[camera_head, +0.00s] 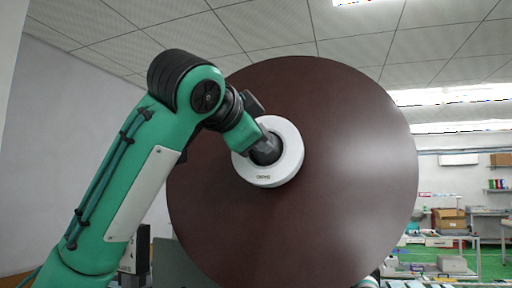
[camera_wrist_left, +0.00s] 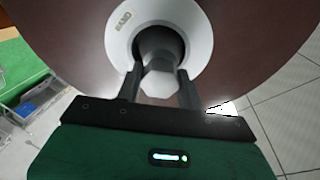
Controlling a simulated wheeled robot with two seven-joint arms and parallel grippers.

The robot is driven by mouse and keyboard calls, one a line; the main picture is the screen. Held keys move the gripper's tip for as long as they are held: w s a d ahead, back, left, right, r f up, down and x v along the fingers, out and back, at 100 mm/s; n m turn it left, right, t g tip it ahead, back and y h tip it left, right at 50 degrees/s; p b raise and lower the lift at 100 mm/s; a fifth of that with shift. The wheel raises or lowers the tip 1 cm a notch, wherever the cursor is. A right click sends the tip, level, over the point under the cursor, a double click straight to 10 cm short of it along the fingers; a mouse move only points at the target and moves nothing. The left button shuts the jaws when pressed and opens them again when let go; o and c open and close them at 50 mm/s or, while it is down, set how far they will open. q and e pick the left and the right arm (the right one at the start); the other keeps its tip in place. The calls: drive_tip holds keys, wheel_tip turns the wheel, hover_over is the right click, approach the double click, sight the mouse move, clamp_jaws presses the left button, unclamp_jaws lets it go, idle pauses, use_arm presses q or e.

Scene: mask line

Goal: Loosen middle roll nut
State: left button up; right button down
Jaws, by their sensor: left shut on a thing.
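The roll is a large dark brown disc (camera_head: 345,180) filling the middle of the head view. A white hub ring (camera_head: 285,172) with small lettering sits at its centre. A dark grey nut (camera_head: 265,150) shows inside the ring. In the left wrist view the dark nut (camera_wrist_left: 158,45) stands in the ring, with a pale hexagonal end (camera_wrist_left: 160,82) facing me. My left gripper (camera_wrist_left: 159,74) is shut on the nut, one finger on each side of it. In the head view the gripper and wrist hide part of the nut. My right gripper is not in view.
Shelves and a bench with cardboard boxes (camera_head: 449,219) stand far off at the right. A grey wall is at the left.

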use_arm(q)
drive_tip(key=n+b, duration=0.2)
drive_tip(key=n, duration=0.1)
drive_tip(key=n+b, duration=0.1)
drive_tip(key=n, duration=0.1)
drive_tip(key=shift+d+f+t, duration=0.1)
drive_tip(key=shift+f+t, duration=0.2)
drive_tip(key=n+y+b, duration=0.1)
drive_tip(key=n+b, duration=0.2)
drive_tip(key=n, duration=0.2)
drive_tip(key=shift+t, duration=0.3)
drive_tip(key=n+y+b, duration=0.1)
drive_tip(key=n+b, duration=0.1)
drive_tip(key=n, duration=0.2)
drive_tip(key=shift+r+n+y+b, duration=0.1)
drive_tip(key=shift+n+y+b, duration=0.4)
drive_tip(key=shift+n, duration=1.6)
drive_tip(key=o, duration=1)
drive_tip(key=shift+r, duration=0.1)
